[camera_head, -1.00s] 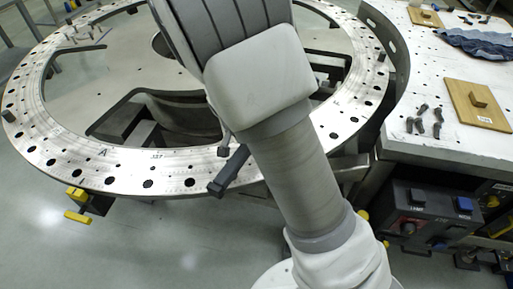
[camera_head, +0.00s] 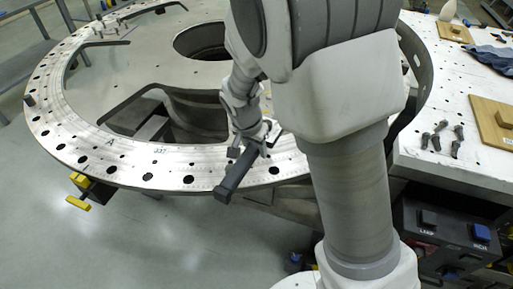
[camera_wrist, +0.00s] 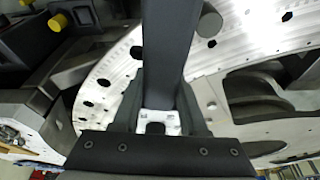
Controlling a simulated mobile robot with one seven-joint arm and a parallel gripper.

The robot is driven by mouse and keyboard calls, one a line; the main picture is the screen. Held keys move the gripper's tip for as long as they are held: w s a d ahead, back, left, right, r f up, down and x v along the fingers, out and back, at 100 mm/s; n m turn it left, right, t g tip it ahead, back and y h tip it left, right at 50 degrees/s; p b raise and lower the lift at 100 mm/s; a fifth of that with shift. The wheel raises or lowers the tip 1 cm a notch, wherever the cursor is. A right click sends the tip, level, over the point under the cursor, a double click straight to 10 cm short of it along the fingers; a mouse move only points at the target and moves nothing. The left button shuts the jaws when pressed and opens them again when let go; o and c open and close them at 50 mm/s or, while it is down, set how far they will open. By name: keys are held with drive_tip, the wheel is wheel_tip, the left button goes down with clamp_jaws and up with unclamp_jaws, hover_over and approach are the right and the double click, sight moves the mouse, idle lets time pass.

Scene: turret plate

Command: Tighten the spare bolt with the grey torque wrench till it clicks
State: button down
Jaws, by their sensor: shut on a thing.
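My gripper (camera_head: 250,146) is shut on the grey torque wrench (camera_head: 236,174), above the near rim of the turret plate (camera_head: 130,165). The wrench's dark bar slants down and left, its thick end over the plate's outer edge. In the wrist view the bar of the wrench (camera_wrist: 163,45) runs up from between the fingers of my gripper (camera_wrist: 160,108). The wrench's working end is not clearly visible. A dark bolt (camera_head: 29,100) stands at the plate's left rim. I cannot tell which bolt is the spare one.
Several loose dark bolts (camera_head: 457,141) stand or lie on the white table (camera_head: 440,165) at right, beside a wooden board (camera_head: 496,122) and a blue cloth (camera_head: 492,57). A yellow-handled clamp (camera_head: 79,203) hangs under the plate's near left edge. My arm hides the plate's right side.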

drive_tip(key=shift+w+f+b, duration=0.1)
drive_tip(key=shift+f+b, duration=1.2)
drive_tip(key=shift+f, duration=0.75)
drive_tip(key=shift+f+b, duration=0.4)
drive_tip(key=shift+f, duration=0.05)
drive_tip(key=shift+f+b, duration=0.6)
drive_tip(key=shift+b, duration=0.45)
idle(0.8)
drive_tip(key=shift+a, duration=0.15)
idle(0.3)
